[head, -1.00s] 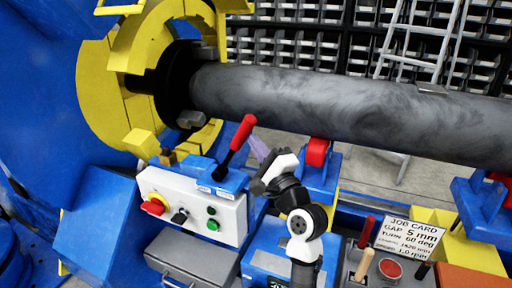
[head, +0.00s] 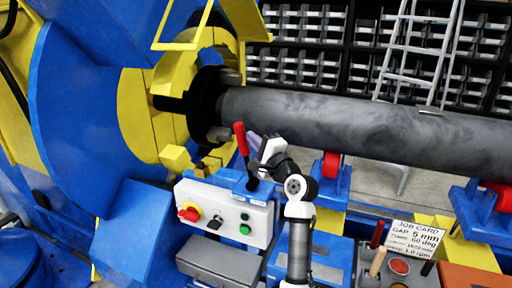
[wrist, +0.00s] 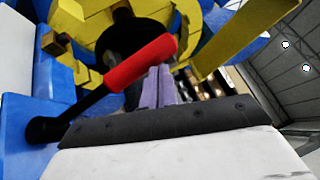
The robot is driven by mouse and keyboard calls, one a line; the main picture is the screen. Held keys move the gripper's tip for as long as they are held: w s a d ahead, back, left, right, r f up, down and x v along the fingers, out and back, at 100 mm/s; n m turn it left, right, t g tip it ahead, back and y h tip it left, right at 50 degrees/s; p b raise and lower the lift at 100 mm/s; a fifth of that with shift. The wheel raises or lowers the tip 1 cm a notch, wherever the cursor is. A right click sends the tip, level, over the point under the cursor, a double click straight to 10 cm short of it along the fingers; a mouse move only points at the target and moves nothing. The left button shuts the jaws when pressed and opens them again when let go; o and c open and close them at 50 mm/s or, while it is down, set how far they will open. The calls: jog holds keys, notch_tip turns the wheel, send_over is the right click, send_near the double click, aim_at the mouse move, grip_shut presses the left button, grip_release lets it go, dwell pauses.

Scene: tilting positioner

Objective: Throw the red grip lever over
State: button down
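The lever has a red grip (head: 240,138) on a black shaft. It rises from the blue block behind the white control panel (head: 208,200) and leans a little left in the head view. In the wrist view the red grip (wrist: 142,62) slants up to the right from the black base. My gripper (head: 253,139) is just right of the grip. Its two purple fingers (wrist: 157,75) are together with nothing between them, close by the grip in the wrist view. I cannot tell whether they touch it.
A grey shaft (head: 370,120) runs from the yellow and black chuck across the back. A red roller (head: 331,165) on a blue stand is under it. A job card (head: 413,238) stands at the right. Yellow parts of the positioner are close beyond the lever.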

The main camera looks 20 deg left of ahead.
aim_at(243, 137)
jog(key=a, duration=0.3)
jog(key=shift+w+a, duration=0.1)
jog(key=shift+a, duration=0.05)
jog(key=shift+w+a+f, duration=0.1)
jog(key=shift+a+f, duration=0.1)
jog(key=shift+a, duration=0.35)
jog(key=shift+a+f, duration=0.15)
jog(key=shift+a, duration=0.4)
jog(key=shift+a, duration=0.1)
jog(key=shift+r+p, duration=0.1)
jog(key=shift+p, duration=0.3)
